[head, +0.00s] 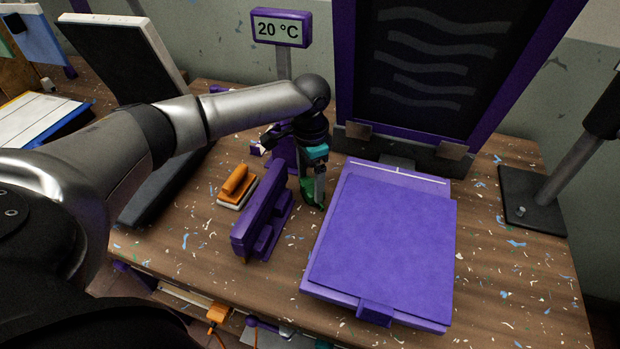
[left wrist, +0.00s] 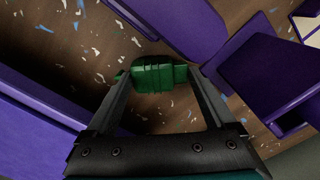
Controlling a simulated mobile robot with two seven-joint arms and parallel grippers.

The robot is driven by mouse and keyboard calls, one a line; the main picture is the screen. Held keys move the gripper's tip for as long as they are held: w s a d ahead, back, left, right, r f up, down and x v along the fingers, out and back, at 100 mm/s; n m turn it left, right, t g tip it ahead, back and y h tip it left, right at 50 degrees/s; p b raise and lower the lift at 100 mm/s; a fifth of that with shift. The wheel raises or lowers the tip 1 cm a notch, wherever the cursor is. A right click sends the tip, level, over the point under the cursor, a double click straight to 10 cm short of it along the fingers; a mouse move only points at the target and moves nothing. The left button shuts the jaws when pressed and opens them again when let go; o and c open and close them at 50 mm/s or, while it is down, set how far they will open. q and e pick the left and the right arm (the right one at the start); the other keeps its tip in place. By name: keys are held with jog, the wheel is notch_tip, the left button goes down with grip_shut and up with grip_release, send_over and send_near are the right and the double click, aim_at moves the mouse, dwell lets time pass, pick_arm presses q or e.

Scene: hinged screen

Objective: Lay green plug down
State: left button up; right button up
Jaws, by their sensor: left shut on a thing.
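The green plug (left wrist: 153,76) sits between the fingertips of my left gripper (left wrist: 162,78) in the left wrist view. The gripper is shut on it, just above or at the wooden table top; I cannot tell whether the plug touches the wood. In the head view the plug (head: 308,190) shows low at the tips of my left gripper (head: 315,194), partly hidden by the fingers. It is in the narrow strip between a purple stand and a purple flat platen. My right gripper is not in view.
The purple platen (head: 385,240) lies to the right, with a dark hinged screen (head: 430,60) raised behind it. The purple stand (head: 262,225) and an orange-handled brush (head: 237,187) are on the left. A temperature display (head: 280,28) stands behind. Bare scrap-strewn table (head: 500,275) lies at right.

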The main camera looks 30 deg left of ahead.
pick_arm(q)
jog(key=o, duration=1.2)
jog(key=shift+r, duration=0.1)
